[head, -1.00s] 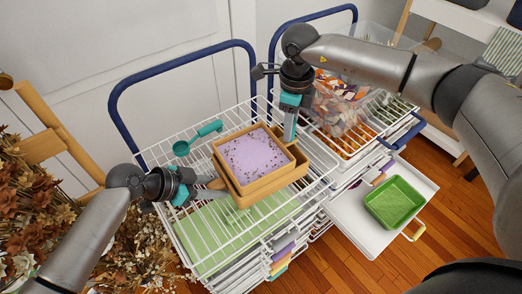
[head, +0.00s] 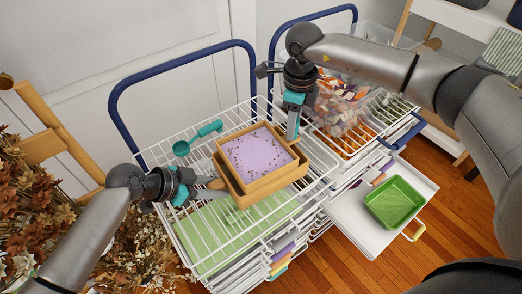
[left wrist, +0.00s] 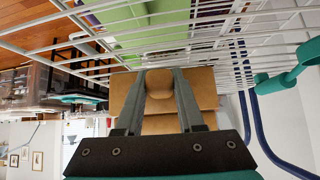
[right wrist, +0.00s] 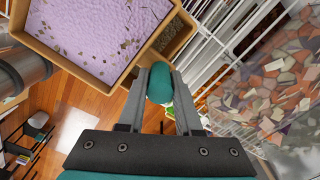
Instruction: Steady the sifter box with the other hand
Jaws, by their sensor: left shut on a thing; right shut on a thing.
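The wooden sifter box (head: 270,184) is a square tray of speckled lilac material (head: 256,152) on a wider wooden box (head: 301,172), set on the left cart's white wire rack. My left gripper (head: 211,189) is at its left side. In the left wrist view it is shut on a round wooden knob (left wrist: 159,82) against the wooden box (left wrist: 206,88). My right gripper (head: 292,136) points down at the box's far right side. In the right wrist view it is shut on a rounded teal piece (right wrist: 159,82) beside the box. I cannot tell whether this piece is attached.
A teal scoop (head: 197,138) lies on the rack behind the box. A green tray (head: 394,202) sits on a white drawer at the right. Bags of coloured chips (head: 340,98) stand on the right cart. Dried flowers (head: 40,215) crowd the left.

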